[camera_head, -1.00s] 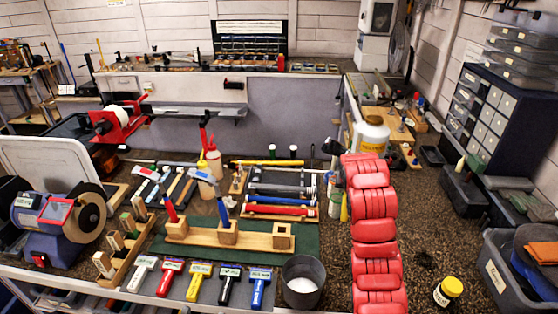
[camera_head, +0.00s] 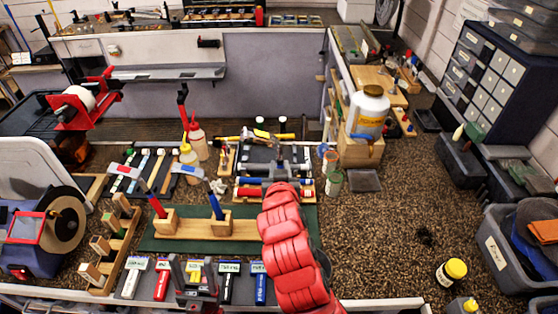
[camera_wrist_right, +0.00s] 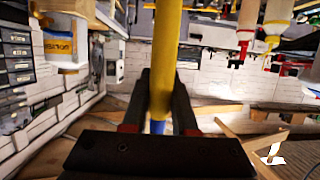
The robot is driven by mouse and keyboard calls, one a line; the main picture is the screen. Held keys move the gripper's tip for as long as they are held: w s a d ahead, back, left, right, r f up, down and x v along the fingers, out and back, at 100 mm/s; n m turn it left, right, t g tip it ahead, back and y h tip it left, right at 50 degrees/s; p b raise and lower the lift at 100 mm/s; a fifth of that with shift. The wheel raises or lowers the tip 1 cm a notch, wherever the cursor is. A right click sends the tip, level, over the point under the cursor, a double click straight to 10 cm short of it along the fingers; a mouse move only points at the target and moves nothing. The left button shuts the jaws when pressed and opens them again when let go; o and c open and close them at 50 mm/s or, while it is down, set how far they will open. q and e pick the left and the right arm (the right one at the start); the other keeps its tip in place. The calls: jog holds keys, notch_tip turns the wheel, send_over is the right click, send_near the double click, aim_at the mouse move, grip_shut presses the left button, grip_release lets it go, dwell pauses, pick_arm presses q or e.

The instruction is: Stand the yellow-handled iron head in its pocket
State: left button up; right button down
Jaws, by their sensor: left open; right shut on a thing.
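The yellow handle (camera_head: 284,136) lies roughly level above the rack, across my right gripper (camera_head: 279,151). In the right wrist view, that gripper is shut on the yellow handle (camera_wrist_right: 166,60), with a blue part showing between the fingers. The iron head is not clear. The wooden pocket block (camera_head: 190,226) is on the green mat. A red-handled head (camera_head: 157,207) and a blue-handled head (camera_head: 216,206) stand in two of its pockets. Its right end is hidden behind my right arm. My left gripper (camera_head: 194,266) is open at the front edge, over the labelled tools.
A rack (camera_head: 240,166) with coloured rods lies behind the block. Bottles (camera_head: 189,160) stand left of it. A labelled jar (camera_head: 367,112) stands on a wooden block at right. The counter right of my arm is mostly clear; a yellow-capped jar (camera_head: 455,269) is near its front.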

notch_tip(320, 180, down, 8)
jog(key=b, duration=0.2)
jog(key=shift+f+b, duration=0.2)
jog(key=shift+b, duration=0.2)
jog(key=shift+f+b, duration=0.2)
jog(key=shift+b, duration=0.8)
dwell(1.3)
jog(key=shift+f+b, duration=1.2)
jog(key=shift+b, duration=0.2)
dwell(0.7)
